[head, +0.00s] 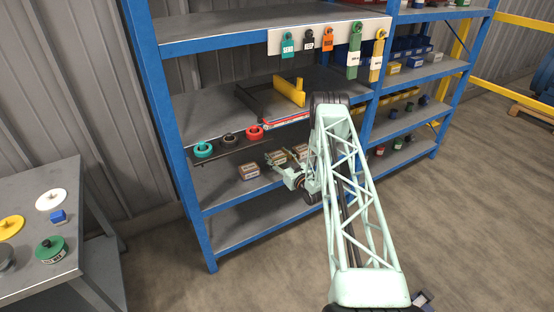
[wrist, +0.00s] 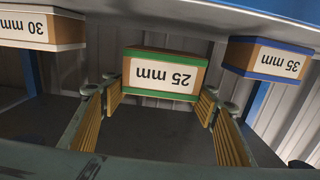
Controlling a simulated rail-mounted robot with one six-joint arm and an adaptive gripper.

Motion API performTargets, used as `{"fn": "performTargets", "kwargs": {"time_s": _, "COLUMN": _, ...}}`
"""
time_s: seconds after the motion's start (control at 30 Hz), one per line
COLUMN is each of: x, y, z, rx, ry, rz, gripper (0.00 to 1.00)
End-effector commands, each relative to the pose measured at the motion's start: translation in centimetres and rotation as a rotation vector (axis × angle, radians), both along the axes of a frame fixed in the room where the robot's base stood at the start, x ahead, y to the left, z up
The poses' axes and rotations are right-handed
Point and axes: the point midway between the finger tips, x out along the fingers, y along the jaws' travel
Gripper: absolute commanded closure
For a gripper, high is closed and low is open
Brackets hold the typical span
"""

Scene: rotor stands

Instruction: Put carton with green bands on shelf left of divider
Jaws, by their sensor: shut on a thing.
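The carton with green bands (wrist: 164,75), marked 25 mm, is in the middle of the wrist view, where its print is upside down. My gripper (wrist: 160,98) has one finger against each side of it and is shut on it. In the head view my gripper (head: 280,171) is at the lower-middle shelf, by the row of cartons. A yellow upright piece (head: 291,90), which may be the divider, stands on the shelf above, by a dark tray (head: 262,103). Bare shelf (head: 205,108) shows left of it.
A 30 mm carton with white bands (wrist: 42,28) and a 35 mm carton with blue bands (wrist: 267,57) flank the held carton closely. Teal, dark and red rings (head: 254,133) sit on a rack above. Tags hang from a white strip (head: 335,35). A grey table (head: 25,190) stands left.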

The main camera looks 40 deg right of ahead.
Motion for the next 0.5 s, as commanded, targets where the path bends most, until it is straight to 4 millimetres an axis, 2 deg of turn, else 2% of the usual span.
{"fn": "performTargets", "kwargs": {"time_s": 0.5, "x": 0.64, "y": -0.62, "z": -0.02, "rx": 0.0, "ry": -0.001, "rz": 0.0, "gripper": 0.59}}
